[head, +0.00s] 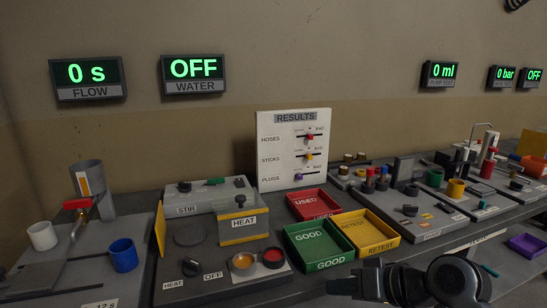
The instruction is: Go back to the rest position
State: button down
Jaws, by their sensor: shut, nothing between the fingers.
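My gripper (343,286) shows at the bottom of the head view, right of centre. It is dark, shut and empty, and points to the left. It appears in front of the bench, below the yellow RETEST tray (365,234) and the green GOOD tray (318,243). My dark arm joints extend from it to the right. Whether it touches the bench edge cannot be told.
A red USED tray (313,205) lies behind the green one. A RESULTS board (295,150) stands at the back. The HEAT unit (243,227) and a red-handled tap (78,204) are left. Several cylinders and stations crowd the right, with a purple tray (527,245) at the far right.

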jog(key=s+f+m+t+h, duration=0.3)
jog(key=s+f, duration=0.2)
jog(key=s, duration=0.6)
jog(key=s+f+m+t+h, duration=0.25)
jog(key=s+f, duration=0.35)
jog(key=s, duration=0.4)
jog(key=s+d+r+n+h, duration=0.1)
jog(key=s+d+r, duration=0.2)
jog(key=s, duration=0.4)
jog(key=s+d+r+n+t+h, duration=0.1)
jog(key=s+d+r, duration=0.1)
jog(key=s+r, duration=0.3)
jog(key=s+d+r+n+t+h, duration=0.1)
jog(key=s+d+r, duration=0.2)
jog(key=s, duration=0.8)
jog(key=shift+d+r+n, duration=0.3)
jog(key=shift+r+n, duration=0.05)
jog(key=shift+r, duration=0.3)
jog(key=shift+t, duration=0.25)
